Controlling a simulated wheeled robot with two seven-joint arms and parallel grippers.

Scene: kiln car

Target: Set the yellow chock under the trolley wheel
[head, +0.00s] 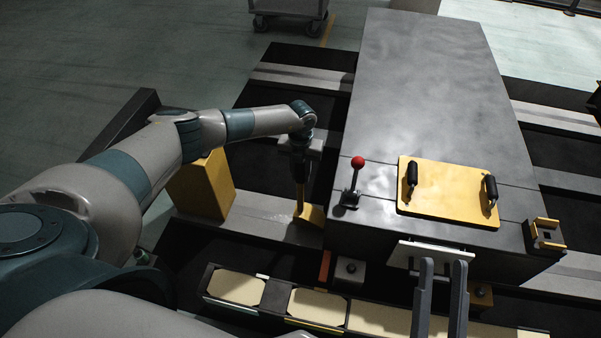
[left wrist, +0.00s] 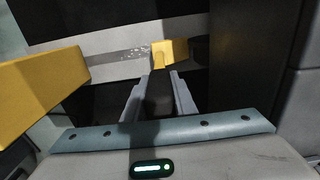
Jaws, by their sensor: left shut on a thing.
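The yellow chock (head: 313,215), a small wedge with an upright stem, is at the left side of the long grey car body (head: 420,70), over a pale strip. My left gripper (head: 299,180) points down and is shut on the stem. In the left wrist view the chock (left wrist: 172,52) shows beyond the fingertips. I cannot tell whether it touches the strip. A grey trolley (head: 288,8) with small wheels (head: 260,23) stands far off at the top. My right gripper (head: 441,264) has two parallel fingers apart, with nothing between them.
A tall yellow block (head: 203,186) stands left of the chock; it also shows in the left wrist view (left wrist: 40,90). A red-knobbed lever (head: 353,180) and a yellow plate with black handles (head: 446,192) are on the car body. A row of pale blocks (head: 317,304) lies in front.

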